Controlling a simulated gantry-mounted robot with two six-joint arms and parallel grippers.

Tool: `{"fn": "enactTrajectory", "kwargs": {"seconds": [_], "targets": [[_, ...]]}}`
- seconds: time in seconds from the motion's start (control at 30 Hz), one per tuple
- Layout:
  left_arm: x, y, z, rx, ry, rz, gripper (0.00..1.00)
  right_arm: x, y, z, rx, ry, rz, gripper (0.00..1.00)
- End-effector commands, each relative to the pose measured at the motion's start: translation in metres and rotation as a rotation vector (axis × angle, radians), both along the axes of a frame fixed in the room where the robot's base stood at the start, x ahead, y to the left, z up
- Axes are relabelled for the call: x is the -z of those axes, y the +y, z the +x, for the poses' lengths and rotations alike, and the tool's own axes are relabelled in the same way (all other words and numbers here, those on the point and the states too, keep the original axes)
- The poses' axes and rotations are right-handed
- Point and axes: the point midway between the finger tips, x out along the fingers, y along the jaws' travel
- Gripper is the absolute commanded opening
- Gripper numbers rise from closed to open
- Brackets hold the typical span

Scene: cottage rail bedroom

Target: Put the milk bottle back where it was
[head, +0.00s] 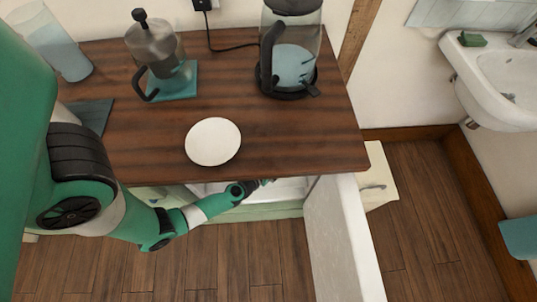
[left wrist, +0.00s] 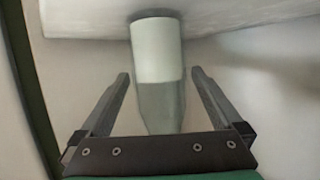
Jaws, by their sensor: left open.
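The milk bottle (left wrist: 158,55) shows in the left wrist view. It is white over the part nearer the picture's top and greyish, see-through over the rest. Its white end meets a pale shelf-like surface (left wrist: 80,18). My left gripper (left wrist: 160,75) is open, with one finger on each side of the bottle and a visible gap at both sides. In the head view my left arm reaches under the wooden counter into an open white fridge (head: 290,190), with the gripper (head: 268,182) mostly hidden by the counter edge. The bottle is hidden there. My right gripper is not in view.
The fridge door (head: 340,240) stands open to the right of my arm. A sink (head: 505,80) is at the right.

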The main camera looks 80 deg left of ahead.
Motion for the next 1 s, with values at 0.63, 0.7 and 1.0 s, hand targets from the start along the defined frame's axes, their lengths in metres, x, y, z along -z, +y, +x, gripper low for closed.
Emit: {"fn": "enactTrajectory", "kwargs": {"seconds": [0.63,0.7,1.0], "targets": [[-0.041,-0.062,-0.089,0.005,0.002,0.001,1.00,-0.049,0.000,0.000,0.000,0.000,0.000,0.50],[-0.041,-0.063,-0.091,0.002,0.002,0.001,1.00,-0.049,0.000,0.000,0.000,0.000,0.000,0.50],[-0.041,-0.062,-0.091,0.000,0.001,0.000,1.00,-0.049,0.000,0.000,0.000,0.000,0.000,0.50]]}}
